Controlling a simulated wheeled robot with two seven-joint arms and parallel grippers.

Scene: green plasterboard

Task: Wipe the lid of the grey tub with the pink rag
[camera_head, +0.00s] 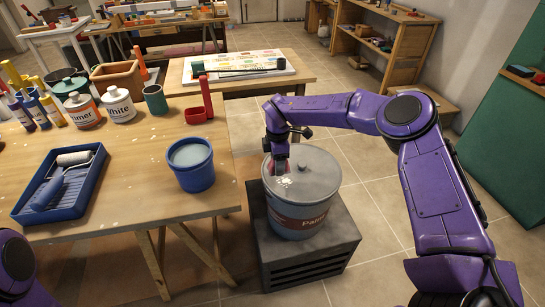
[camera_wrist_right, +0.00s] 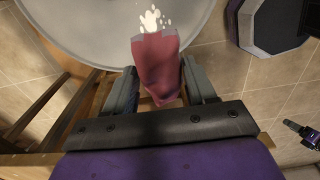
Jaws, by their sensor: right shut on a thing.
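The grey tub (camera_head: 298,220) stands upright with its round grey lid (camera_head: 315,172) on top; the lid also fills the upper left of the wrist view (camera_wrist_right: 90,40). A pale splotch (camera_head: 285,183) marks the lid's left part and shows just beyond the rag in the wrist view (camera_wrist_right: 152,20). My right gripper (camera_head: 278,165) points down over the lid's left side. It is shut on the pink rag (camera_wrist_right: 158,68), which hangs between its fingers. I cannot tell whether the rag touches the lid. My left gripper is out of view.
The tub stands on a dark crate (camera_head: 305,262) right of the wooden table (camera_head: 130,155). A blue pot (camera_head: 191,165) sits near the table's right edge. A blue paint tray (camera_head: 62,185) and several bottles are farther left. Tiled floor (camera_head: 375,215) is open to the right.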

